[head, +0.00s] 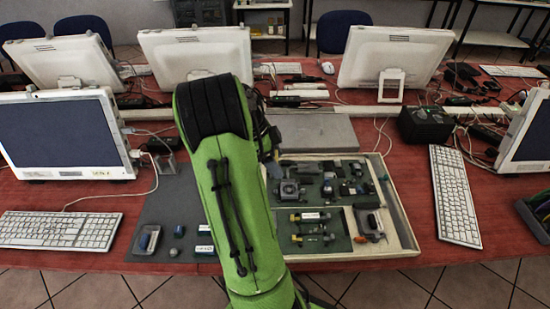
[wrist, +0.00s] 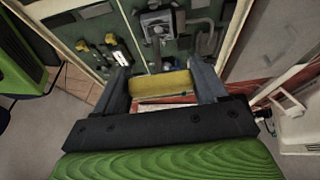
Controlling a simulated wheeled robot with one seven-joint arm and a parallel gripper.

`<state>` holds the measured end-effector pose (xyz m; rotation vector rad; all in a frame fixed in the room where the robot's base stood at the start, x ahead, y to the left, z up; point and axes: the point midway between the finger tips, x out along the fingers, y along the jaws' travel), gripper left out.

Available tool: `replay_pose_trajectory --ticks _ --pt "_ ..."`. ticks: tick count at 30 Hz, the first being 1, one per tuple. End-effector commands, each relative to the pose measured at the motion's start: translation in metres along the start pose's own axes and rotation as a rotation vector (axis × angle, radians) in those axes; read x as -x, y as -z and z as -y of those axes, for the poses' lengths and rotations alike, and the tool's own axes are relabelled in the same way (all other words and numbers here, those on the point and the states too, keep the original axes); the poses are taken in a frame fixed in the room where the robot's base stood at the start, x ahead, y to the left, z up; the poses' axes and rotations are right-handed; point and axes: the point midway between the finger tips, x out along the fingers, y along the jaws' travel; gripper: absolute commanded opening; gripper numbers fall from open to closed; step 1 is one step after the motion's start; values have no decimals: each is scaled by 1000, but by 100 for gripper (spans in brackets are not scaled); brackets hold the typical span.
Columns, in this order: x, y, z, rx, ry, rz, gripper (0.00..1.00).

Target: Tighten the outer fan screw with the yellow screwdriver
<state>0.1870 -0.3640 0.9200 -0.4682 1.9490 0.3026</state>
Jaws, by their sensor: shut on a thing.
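My gripper (wrist: 162,82) is shut on the yellow screwdriver (wrist: 160,86), whose yellow handle lies crosswise between the two fingers in the wrist view. Its shaft and tip cannot be made out. A grey square part that looks like the fan (wrist: 157,24) is beyond the fingers in the wrist view, apart from the handle in the picture. In the head view the likely fan (head: 289,190) sits at the left of the parts tray, just right of my green arm. My arm hides the gripper and the screwdriver there. The outer screw is too small to tell.
The light-rimmed tray (head: 413,240) holds several small parts, some with yellow ends (head: 296,218). A dark mat (head: 160,210) with small items lies left of my arm. A grey slab (head: 318,132) lies behind the tray.

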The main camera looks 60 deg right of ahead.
Motion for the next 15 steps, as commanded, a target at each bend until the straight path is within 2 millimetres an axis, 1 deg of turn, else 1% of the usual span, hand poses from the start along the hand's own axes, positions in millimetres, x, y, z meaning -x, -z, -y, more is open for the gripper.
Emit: replay_pose_trajectory --ticks 1,3,15 --pt "-9 -4 0 0 -1 0 40" --pt "-17 -7 0 0 -1 0 40" --pt "-58 -26 0 -1 -1 0 40"
